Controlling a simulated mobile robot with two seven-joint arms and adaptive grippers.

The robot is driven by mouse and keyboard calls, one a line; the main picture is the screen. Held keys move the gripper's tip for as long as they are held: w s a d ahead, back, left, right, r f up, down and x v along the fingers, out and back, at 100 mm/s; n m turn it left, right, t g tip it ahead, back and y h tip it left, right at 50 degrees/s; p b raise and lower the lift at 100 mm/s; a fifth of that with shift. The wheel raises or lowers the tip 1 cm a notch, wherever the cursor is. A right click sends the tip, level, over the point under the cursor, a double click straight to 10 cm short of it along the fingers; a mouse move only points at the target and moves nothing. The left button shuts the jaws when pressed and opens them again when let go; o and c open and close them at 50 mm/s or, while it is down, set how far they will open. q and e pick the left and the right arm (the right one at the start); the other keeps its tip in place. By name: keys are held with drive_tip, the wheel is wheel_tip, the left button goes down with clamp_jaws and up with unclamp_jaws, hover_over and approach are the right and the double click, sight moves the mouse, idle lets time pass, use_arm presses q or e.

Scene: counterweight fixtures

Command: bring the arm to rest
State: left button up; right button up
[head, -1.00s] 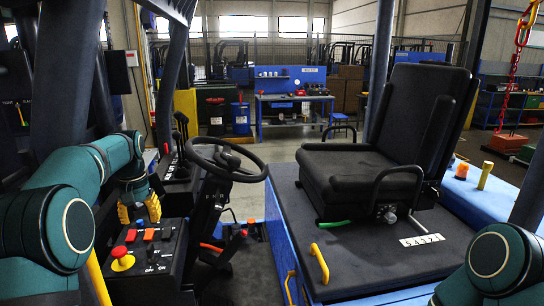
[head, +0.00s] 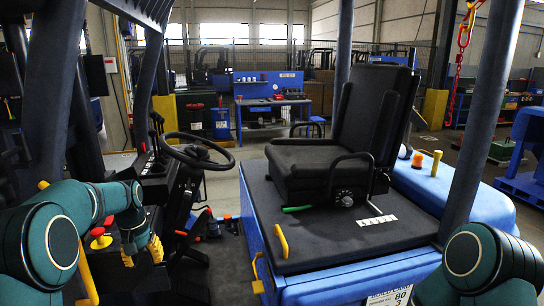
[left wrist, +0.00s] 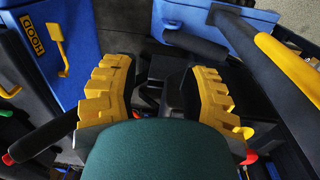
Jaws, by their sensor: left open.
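My left arm (head: 70,215), teal and black, comes in from the left. Its gripper (head: 141,252), with yellow fingers, hangs beside the control panel at the operator's place of a blue lift truck. In the left wrist view the gripper (left wrist: 160,92) is open, with its two ridged yellow fingers well apart and nothing held between them. A red mushroom button on a yellow base (head: 101,240) shows just left of the gripper. My right arm (head: 480,262) shows only as a teal joint at the lower right; its gripper is out of view.
The black steering wheel (head: 198,150) stands behind the left gripper. A black seat (head: 320,165) sits on the truck's dark deck (head: 330,240). Posts (head: 485,110) frame the cab. A yellow handle (head: 281,242) sticks up at the deck's edge. A blue workbench (head: 270,105) stands far behind.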

use_arm(q)
drive_tip(key=s+d+f+h+b, duration=0.15)
drive_tip(key=s+d+f, duration=0.35)
drive_tip(key=f, duration=0.8)
drive_tip(key=s+d+f+b, duration=0.35)
drive_tip(key=d+f, duration=0.45)
drive_tip(key=f, duration=0.4)
drive_tip(key=s+d+f+b, duration=0.1)
drive_tip(key=s+d+f, duration=0.2)
drive_tip(key=s, duration=0.3)
drive_tip(key=s+d+f+t+h+b, duration=0.1)
drive_tip(key=s+d+f, duration=0.3)
drive_tip(key=s, duration=0.2)
drive_tip(key=s+d+f+h+b, duration=0.1)
drive_tip(key=s+d+f+b, duration=0.1)
drive_tip(key=s, duration=0.4)
drive_tip(key=shift+s+d+f+m+t, duration=0.15)
drive_tip(key=shift+d+f+m+t, duration=0.2)
drive_tip(key=shift+d+f, duration=0.55)
